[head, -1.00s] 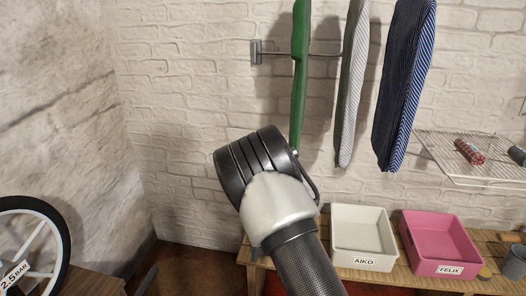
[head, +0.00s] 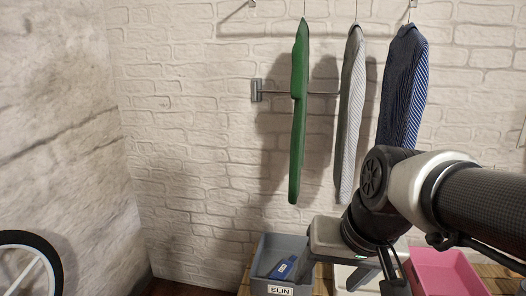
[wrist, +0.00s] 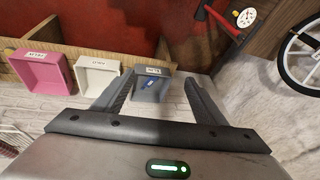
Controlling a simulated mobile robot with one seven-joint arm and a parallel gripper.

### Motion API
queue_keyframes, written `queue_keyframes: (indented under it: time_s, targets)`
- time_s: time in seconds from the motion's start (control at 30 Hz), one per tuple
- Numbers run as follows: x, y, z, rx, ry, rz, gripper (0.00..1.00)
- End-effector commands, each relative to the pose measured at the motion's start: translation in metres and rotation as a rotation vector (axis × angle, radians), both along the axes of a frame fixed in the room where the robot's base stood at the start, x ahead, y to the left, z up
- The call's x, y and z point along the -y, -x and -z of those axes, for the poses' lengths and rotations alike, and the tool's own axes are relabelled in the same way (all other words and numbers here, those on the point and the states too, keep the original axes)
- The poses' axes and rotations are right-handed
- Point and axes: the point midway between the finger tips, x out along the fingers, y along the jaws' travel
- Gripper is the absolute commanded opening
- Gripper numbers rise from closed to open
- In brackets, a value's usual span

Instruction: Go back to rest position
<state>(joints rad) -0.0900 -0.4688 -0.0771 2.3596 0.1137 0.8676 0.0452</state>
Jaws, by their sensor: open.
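My gripper (head: 330,278) is at the lower middle of the head view, pointing down, in front of the bins. In the wrist view my gripper (wrist: 160,76) has its two fingers spread, with nothing held between them. A grey bin labelled ELIN (head: 282,289) stands just left of the gripper in the head view, with a blue item (head: 283,267) lying in it. The same grey bin (wrist: 152,96) shows between the fingers in the wrist view, apart from them. My forearm comes in from the right.
A white bin (wrist: 98,78) and a pink bin (head: 449,272) stand beside the grey one on a wooden bench. A green garment (head: 298,120), a grey one (head: 350,110) and a navy one (head: 402,90) hang above. A wheel (head: 30,262) is at lower left. The wall space left is clear.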

Motion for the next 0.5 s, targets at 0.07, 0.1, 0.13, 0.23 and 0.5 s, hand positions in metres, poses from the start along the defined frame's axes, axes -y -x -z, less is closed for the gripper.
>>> queue_keyframes:
  time_s: [0.07,0.1,0.13,0.23,0.5]
  targets:
    - [0.007,0.017,-0.006,0.039,0.038,-0.014,0.65]
    - [0.011,0.024,-0.007,0.052,0.057,-0.02,0.65]
    - [0.013,0.029,-0.008,0.063,0.073,-0.026,0.65]
    - [0.021,0.045,-0.01,0.093,0.121,-0.037,0.65]
    - [0.028,0.057,-0.058,0.114,0.165,-0.049,0.65]
